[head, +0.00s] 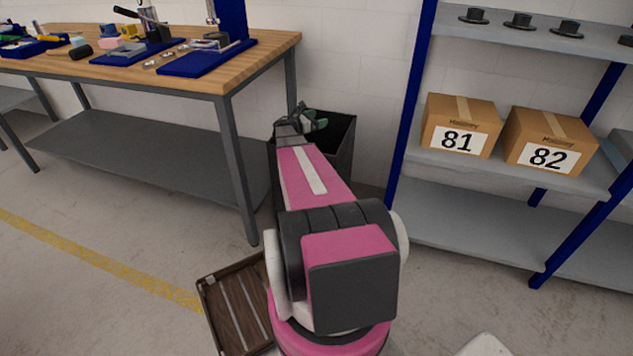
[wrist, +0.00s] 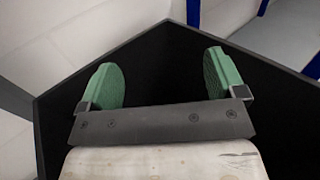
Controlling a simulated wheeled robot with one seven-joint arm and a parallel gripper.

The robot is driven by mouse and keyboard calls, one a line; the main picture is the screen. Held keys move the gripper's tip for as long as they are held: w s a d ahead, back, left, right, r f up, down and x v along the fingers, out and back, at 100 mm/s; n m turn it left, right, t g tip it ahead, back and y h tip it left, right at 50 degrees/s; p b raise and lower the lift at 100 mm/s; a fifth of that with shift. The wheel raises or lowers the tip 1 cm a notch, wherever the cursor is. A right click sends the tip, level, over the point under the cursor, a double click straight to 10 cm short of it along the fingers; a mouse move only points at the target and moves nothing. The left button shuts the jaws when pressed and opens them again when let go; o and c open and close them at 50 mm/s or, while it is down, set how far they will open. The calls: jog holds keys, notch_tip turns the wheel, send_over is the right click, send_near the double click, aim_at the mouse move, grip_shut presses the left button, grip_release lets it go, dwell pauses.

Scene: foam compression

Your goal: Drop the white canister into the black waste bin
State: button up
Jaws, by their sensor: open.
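The black waste bin (head: 343,155) stands on the floor between the workbench and the shelf rack. My gripper (head: 312,122) is over the bin's opening in the head view. In the wrist view my gripper (wrist: 162,78) has its two green finger pads wide apart with nothing between them. The bin's dark inside wall (wrist: 275,100) shows around and behind the fingers. I do not see the white canister in either view. The bottom of the bin is too dark to make out.
A workbench (head: 265,52) with tools and small parts stands left of the bin. A shelf rack (head: 470,190) with boxes 81 (head: 460,125) and 82 (head: 550,140) stands to the right. A wooden crate (head: 208,300) lies on the floor near my base.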

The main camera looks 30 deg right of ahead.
jog(key=a, duration=1)
jog(key=shift+s, duration=0.2)
